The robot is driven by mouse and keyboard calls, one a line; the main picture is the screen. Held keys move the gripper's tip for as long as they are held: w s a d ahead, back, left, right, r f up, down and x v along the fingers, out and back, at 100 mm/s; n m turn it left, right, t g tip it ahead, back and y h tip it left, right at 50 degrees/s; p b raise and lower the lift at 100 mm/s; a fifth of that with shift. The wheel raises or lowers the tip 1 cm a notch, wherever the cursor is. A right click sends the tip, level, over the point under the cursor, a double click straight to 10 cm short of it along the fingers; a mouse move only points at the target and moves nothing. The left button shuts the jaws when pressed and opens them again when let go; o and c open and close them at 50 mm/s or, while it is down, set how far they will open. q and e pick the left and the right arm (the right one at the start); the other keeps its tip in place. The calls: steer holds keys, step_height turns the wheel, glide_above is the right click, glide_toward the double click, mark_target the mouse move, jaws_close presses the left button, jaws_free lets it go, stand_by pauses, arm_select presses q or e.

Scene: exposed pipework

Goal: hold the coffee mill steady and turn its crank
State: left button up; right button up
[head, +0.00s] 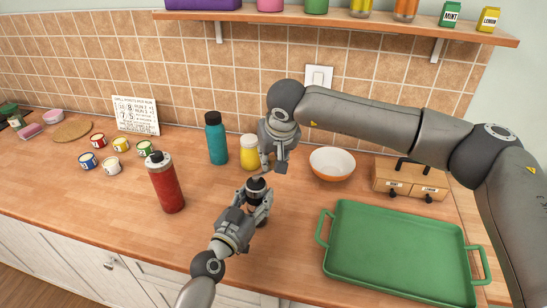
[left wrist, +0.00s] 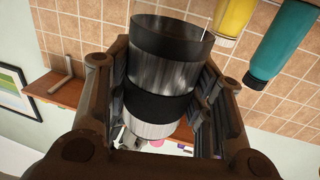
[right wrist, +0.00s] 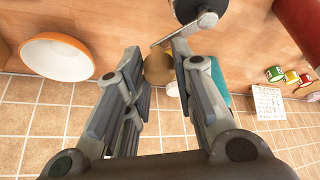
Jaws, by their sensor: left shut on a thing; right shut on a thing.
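The coffee mill is a silver cylinder with a dark top, standing on the wooden counter; its dark top (head: 256,184) shows in the head view. My left gripper (head: 258,197) is shut around its body. The left wrist view shows the silver body with a black band (left wrist: 158,107) between both fingers. My right gripper (head: 273,168) is above and just behind the mill. In the right wrist view it is shut on the crank's brown knob (right wrist: 158,69), with the metal crank arm (right wrist: 183,30) running to the mill's top. The knob is hidden in the head view.
A yellow jar (head: 249,153) and a teal bottle (head: 216,142) stand close behind the mill. A red bottle (head: 166,184) is to the left. A white-orange bowl (head: 332,164) and a green tray (head: 400,250) are to the right. The counter's front edge is near.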

steer(key=o, duration=0.8)
steer(key=shift+r, duration=3)
